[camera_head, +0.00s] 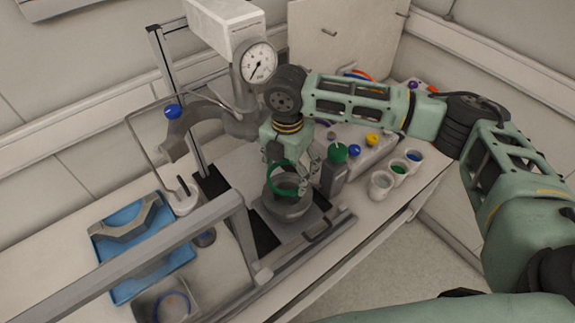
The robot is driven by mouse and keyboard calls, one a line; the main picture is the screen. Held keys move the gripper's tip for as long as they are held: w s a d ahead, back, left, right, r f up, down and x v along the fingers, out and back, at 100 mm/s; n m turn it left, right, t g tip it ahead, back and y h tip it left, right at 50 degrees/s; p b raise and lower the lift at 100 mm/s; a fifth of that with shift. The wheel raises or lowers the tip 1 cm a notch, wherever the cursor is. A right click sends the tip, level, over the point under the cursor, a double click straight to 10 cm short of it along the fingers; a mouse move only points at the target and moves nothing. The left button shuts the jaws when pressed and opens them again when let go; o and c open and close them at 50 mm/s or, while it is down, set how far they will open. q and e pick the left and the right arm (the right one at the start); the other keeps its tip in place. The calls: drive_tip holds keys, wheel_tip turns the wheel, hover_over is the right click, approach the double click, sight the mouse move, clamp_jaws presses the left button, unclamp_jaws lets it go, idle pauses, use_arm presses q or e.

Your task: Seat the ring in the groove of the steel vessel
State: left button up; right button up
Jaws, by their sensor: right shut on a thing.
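The steel vessel (288,208) is an open, round grey body standing on a grey plate below the head of the rig. A green ring (268,179) is at the vessel's mouth, partly hidden by my right gripper (296,175). The right gripper points down over the vessel and is shut on the green ring. The ring looks tilted, with part of it above the rim. I cannot tell whether it touches the vessel, and the groove cannot be made out. My left gripper is not in view.
A pressure gauge (258,64) and curved grey arm (205,118) stand behind and left of the vessel. Several small cups (381,185) are farther right.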

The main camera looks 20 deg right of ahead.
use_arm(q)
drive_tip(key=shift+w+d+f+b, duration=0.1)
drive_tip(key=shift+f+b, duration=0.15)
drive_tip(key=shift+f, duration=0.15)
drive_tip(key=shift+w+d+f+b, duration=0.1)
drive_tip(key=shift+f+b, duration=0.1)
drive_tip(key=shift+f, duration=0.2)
use_arm(e)
drive_tip(key=shift+f, duration=2.4)
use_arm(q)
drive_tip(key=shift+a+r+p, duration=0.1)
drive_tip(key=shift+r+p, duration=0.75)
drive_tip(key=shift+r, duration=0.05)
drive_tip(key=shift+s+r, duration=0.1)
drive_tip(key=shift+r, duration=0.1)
use_arm(e)
drive_tip(key=shift+f, duration=0.2)
drive_tip(key=o, duration=1)
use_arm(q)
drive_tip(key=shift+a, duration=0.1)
